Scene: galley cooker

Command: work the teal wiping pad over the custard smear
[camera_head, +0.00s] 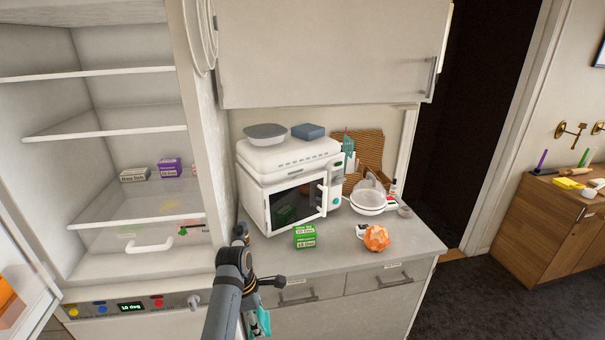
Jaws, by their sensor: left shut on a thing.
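My left gripper (256,308) is at the bottom of the view, in front of the counter's drawers, and partly hidden by my own arm. It is shut on the teal wiping pad (264,322), which hangs low, clear of the counter top. A faint yellowish patch (168,206), which looks like the custard smear, lies on the lower glass shelf (110,212) of the open fridge at left. The pad is well apart from it, lower and to the right. My right gripper is not in view.
The fridge door (30,265) stands open at far left. A purple box (169,167) and a grey box (134,174) stand on the fridge shelf. The counter holds a microwave (297,204), a green box (304,236), an orange crumpled ball (376,238) and a white pan (368,203).

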